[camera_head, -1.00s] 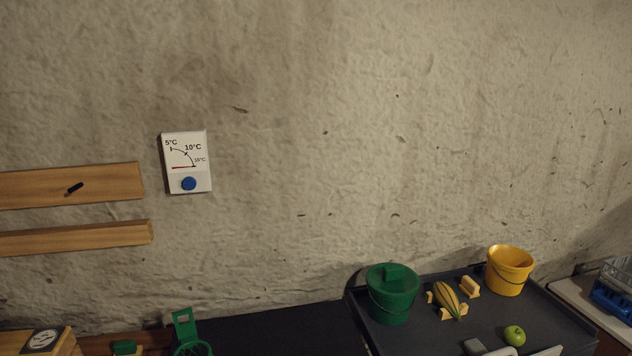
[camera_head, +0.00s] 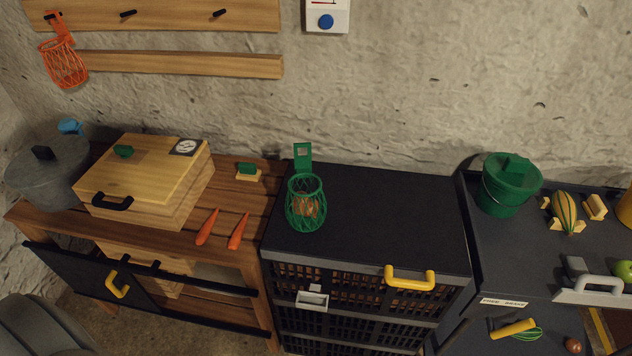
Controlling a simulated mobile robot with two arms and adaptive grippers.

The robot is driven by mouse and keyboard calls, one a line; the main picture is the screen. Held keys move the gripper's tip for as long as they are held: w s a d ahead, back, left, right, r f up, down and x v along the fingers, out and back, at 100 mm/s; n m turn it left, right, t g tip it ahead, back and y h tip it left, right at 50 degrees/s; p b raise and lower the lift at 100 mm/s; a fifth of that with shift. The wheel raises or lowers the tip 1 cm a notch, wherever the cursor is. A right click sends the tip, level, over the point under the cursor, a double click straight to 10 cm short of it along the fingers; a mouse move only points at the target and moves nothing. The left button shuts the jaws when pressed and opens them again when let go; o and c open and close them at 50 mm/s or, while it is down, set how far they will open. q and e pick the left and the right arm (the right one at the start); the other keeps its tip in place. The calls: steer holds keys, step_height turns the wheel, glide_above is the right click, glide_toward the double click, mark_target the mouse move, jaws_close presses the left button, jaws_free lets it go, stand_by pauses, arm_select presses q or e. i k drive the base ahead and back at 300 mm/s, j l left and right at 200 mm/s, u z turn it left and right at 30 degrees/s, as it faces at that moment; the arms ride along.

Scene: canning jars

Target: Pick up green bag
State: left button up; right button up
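The green bag (camera_head: 306,203) is a net bag with a flat green hanging tab at its top. It stands upright on the black top of the crate cabinet (camera_head: 390,225), near its left edge. Brownish round contents show through its mesh. Neither of my grippers is in view, and nothing touches the bag.
An orange net bag (camera_head: 64,64) hangs from a wall peg board. A green bucket (camera_head: 508,185) stands on the dark tray at right. The black top right of the bag is clear.

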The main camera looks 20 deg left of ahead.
mark_target(303, 164)
steer(key=i+l, duration=0.35)
steer(key=i+l+u, duration=0.25)
steer(key=u, duration=0.2)
steer(key=i+l+u, duration=0.15)
steer(key=l+u, duration=0.35)
steer(key=j, duration=0.1)
